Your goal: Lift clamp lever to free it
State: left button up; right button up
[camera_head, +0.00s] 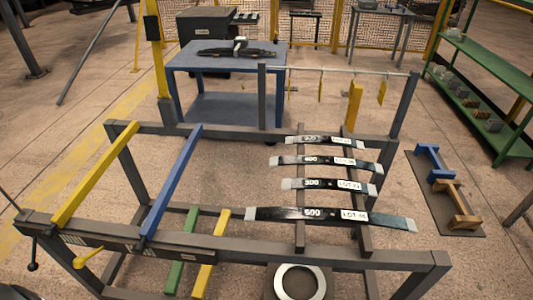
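A yellow lever-like handle (89,259) sticks out from the front rail of the grey rack (190,240) at the lower left. A black lever (33,255) with a ball knob hangs down at the rack's front left corner. I cannot tell which of these is the clamp lever. A yellow bar (95,173) and a blue bar (171,181) lie across the rack, from front rail to back rail. Neither of my grippers shows in this view.
Several dark leaf springs (300,213) with labels lie on the rack's right half. A metal ring (299,268) shows at the bottom. A blue table (187,57) stands behind, green shelves (480,62) at right. A mat (462,215) with blue and brown stands lies right of the rack.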

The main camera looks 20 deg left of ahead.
aim_at(33, 265)
jog(key=u, duration=2.65)
